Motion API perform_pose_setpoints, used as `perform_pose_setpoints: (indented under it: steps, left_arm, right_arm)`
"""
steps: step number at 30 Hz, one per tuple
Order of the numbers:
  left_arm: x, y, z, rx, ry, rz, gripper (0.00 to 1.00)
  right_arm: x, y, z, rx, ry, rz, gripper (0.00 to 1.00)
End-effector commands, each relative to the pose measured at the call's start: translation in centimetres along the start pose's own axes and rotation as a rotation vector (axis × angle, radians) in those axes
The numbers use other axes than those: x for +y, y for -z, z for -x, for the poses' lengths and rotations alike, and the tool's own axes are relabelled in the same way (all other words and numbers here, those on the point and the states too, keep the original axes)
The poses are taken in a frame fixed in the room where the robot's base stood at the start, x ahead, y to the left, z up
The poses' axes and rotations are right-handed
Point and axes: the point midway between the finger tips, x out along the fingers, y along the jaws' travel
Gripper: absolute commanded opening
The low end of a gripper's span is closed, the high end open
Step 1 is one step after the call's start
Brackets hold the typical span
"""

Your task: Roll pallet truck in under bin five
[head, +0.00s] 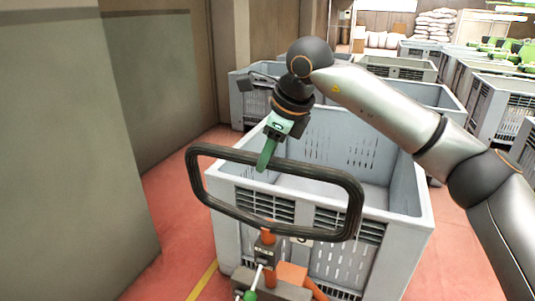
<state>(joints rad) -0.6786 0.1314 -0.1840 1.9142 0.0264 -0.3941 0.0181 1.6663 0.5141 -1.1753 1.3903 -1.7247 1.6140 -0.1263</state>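The pallet truck stands in front of me at the bottom centre. Its black loop handle (275,161) is upright, and its orange and dark lower body (292,275) is cut off by the frame's bottom edge. My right gripper (265,158), with green fingers, points down at the handle's top bar. The fingers overlap the bar in the picture; I cannot tell whether they grip it. A large grey bin (402,230) stands just beyond the truck, empty as far as I see. A small pale label on its front is mostly hidden by the handle. My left gripper is out of view.
More grey bins stand behind, one at back left (242,105) and several at right (500,108). A grey-green wall or panel (70,150) borders the left. Red floor (180,205) with a yellow line (203,281) is clear between panel and bin.

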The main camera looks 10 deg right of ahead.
Motion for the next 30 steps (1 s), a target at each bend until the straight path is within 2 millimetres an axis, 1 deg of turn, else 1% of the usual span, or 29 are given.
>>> perform_pose_setpoints:
  steps: [1, 6, 8, 9, 16, 19, 23, 30]
  left_arm:
    - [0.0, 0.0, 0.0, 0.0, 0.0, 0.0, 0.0]
    - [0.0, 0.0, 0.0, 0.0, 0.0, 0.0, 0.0]
    - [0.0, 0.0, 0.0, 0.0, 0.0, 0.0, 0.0]
    - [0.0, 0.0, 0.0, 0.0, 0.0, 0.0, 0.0]
    - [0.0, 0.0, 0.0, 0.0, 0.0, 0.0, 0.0]
    - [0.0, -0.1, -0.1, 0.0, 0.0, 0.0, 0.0]
    - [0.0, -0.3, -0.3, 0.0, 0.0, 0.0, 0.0]
    - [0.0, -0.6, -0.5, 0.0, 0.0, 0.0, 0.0]
  right_arm:
    - [-0.5, 0.1, 0.1, -0.001, 0.012, -0.006, 0.39]
    - [-0.4, 0.1, 0.1, 0.0, 0.01, -0.006, 0.58]
    - [-0.4, 0.1, 0.1, 0.0, 0.009, -0.005, 0.65]
    - [-0.3, 0.1, 0.1, 0.0, 0.008, -0.005, 0.67]
    - [-0.2, 0.1, 0.1, 0.0, 0.006, -0.003, 0.67]
    - [-0.2, 0.0, 0.7, -0.002, 0.007, -0.003, 0.67]
    - [-0.2, 0.0, 2.7, -0.004, 0.009, -0.003, 0.67]
    - [-0.2, 0.0, 8.1, -0.004, 0.01, -0.004, 0.67]
